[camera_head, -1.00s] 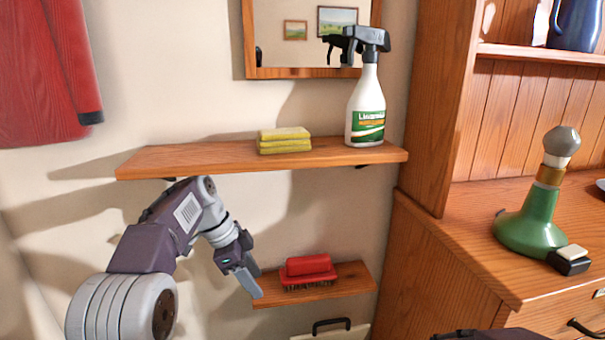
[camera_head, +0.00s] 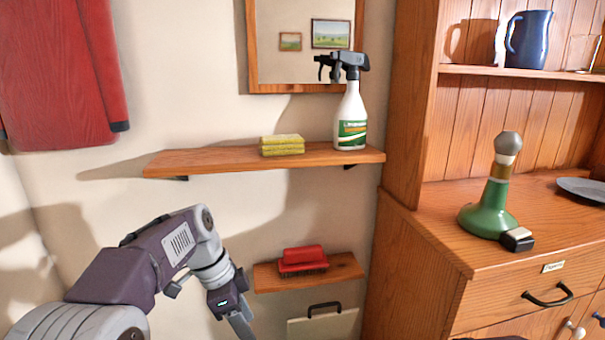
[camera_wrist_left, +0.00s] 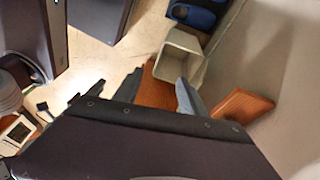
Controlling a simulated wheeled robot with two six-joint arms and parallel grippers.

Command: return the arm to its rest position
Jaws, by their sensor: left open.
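My left arm comes in from the lower left in the head view, bent at the elbow with its wrist pointing down. My left gripper (camera_head: 241,325) is low in the picture, left of and below the small lower shelf (camera_head: 345,268), apart from it. In the left wrist view my left gripper (camera_wrist_left: 142,92) has its two fingers wide apart with nothing between them. A red brush (camera_head: 303,260) lies on the lower shelf. My right gripper does not show.
The upper shelf (camera_head: 215,160) holds yellow sponges (camera_head: 283,145) and a spray bottle (camera_head: 351,118). A red garment (camera_head: 60,75) hangs left. The wrist view shows a pale bin (camera_wrist_left: 182,57) and blue footwear (camera_wrist_left: 195,14).

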